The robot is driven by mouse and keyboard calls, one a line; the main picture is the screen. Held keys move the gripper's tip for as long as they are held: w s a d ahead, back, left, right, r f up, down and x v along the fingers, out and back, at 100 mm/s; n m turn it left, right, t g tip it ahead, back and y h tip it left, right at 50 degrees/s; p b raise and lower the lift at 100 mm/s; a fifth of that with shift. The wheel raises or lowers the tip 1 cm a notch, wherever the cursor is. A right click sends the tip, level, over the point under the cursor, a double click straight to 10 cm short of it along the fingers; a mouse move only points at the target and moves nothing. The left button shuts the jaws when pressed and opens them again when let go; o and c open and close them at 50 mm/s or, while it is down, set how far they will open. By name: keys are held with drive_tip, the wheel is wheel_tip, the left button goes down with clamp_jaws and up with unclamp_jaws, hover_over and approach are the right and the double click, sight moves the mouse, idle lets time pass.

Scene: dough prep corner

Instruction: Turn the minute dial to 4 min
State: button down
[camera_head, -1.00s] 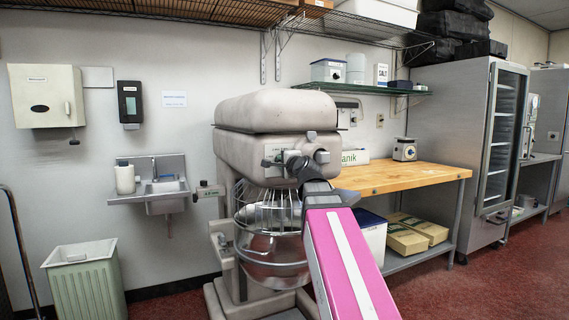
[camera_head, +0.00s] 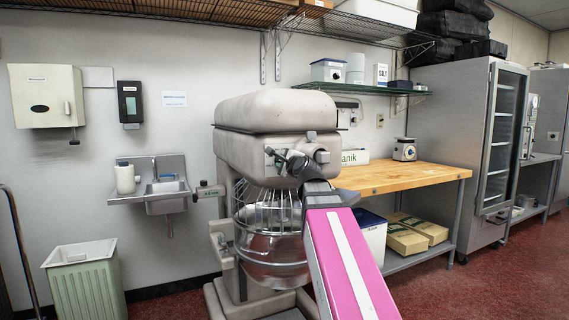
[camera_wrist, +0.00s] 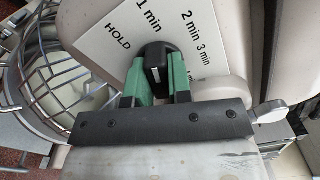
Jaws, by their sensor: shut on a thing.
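The minute dial (camera_wrist: 155,55) is a black knob with a white mark on a white plate (camera_wrist: 103,45) on the mixer's front. In the head view my gripper (camera_head: 277,158) is at the front of the grey mixer (camera_head: 262,110), and the dial is largely hidden.
The mixer's wire guard (camera_wrist: 60,75) is close on the left in the wrist view. A rounded knob (camera_wrist: 222,88) and a lever with a pale end (camera_wrist: 270,112) are close on the right. A wooden table (camera_head: 420,178) stands right of the mixer.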

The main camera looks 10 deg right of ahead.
drive_tip(key=shift+m, duration=1.1)
drive_tip(key=shift+m, duration=1.7)
drive_tip(key=shift+m, duration=1.7)
drive_tip(key=shift+f+m, duration=0.1)
drive_tip(key=shift+m, duration=1.6)
